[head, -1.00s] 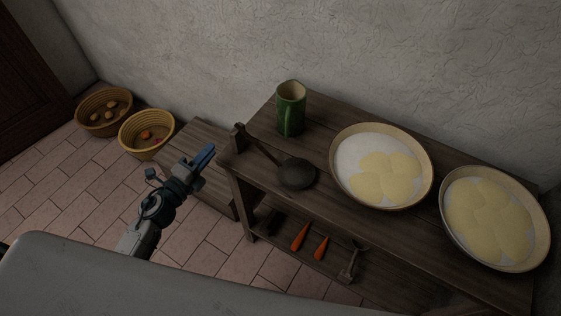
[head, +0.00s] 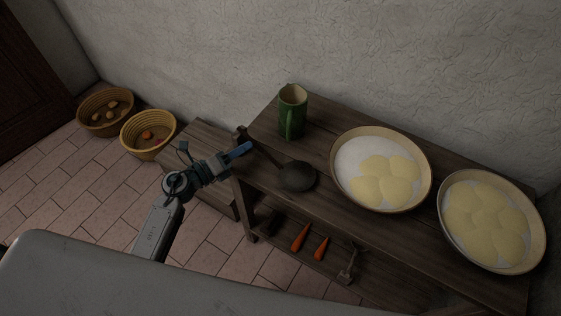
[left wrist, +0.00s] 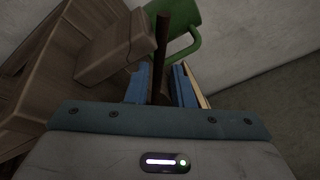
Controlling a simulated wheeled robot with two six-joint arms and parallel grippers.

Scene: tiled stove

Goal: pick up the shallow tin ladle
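The shallow ladle (head: 298,177) is dark and lies on the wooden table, its round bowl near the front edge and its handle pointing to the back left. In the left wrist view the dark handle (left wrist: 162,40) stands in line with the gap between my blue fingers. My left gripper (head: 243,150) is at the table's left end, close to the handle's end. It is open in the left wrist view (left wrist: 160,85), with a gap between the fingers; I cannot tell whether either finger touches the handle. My right gripper is not in view.
A green mug (head: 292,112) stands behind the handle. Two wide bowls (head: 340,190) (head: 447,245) with pale yellow contents fill the table's right part. Carrots (head: 300,238) lie on the lower shelf. Two baskets (head: 150,152) (head: 82,118) stand on the floor.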

